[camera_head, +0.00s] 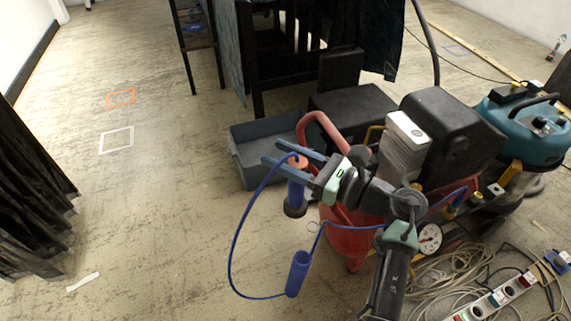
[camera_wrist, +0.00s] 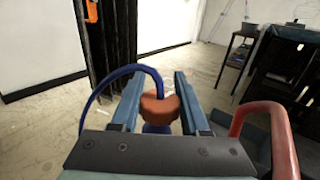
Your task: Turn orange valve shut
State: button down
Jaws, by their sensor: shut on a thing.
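My gripper (camera_head: 271,152) has its two blue-grey fingers on either side of a handle with an orange top (camera_head: 299,162) and a dark blue body. In the wrist view the orange top (camera_wrist: 158,110) sits between the fingers, with a blue cord (camera_wrist: 136,69) coming out of it. The cord (camera_head: 230,252) loops down in the head view to a second blue handle (camera_head: 298,273), which hangs free below. I cannot make out a clear valve shape. A small orange thing (camera_wrist: 91,11) shows at the top left of the wrist view, cut off by the edge.
A red compressor (camera_head: 345,225) with a pressure gauge (camera_head: 430,238) stands beside my arm. A grey bin (camera_head: 255,160) lies behind the gripper. A teal vacuum (camera_head: 520,130), cables (camera_head: 450,275) and a power strip (camera_head: 500,296) crowd the right. The floor at left is open.

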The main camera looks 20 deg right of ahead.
jog(key=shift+s+a+f+n+g+y+b, duration=0.1)
jog(key=shift+n+g+y+b, duration=0.35)
jog(key=shift+b, duration=0.1)
jog(key=shift+s+a+n+g+y+b, duration=0.1)
jog(key=shift+n+g+y+b, duration=0.25)
jog(key=shift+g+y+b, duration=0.15)
jog(key=shift+c, duration=1.9)
grip_release()
jog(key=p+v, duration=0.2)
jog(key=v, duration=1.1)
jog(key=shift+w, duration=0.1)
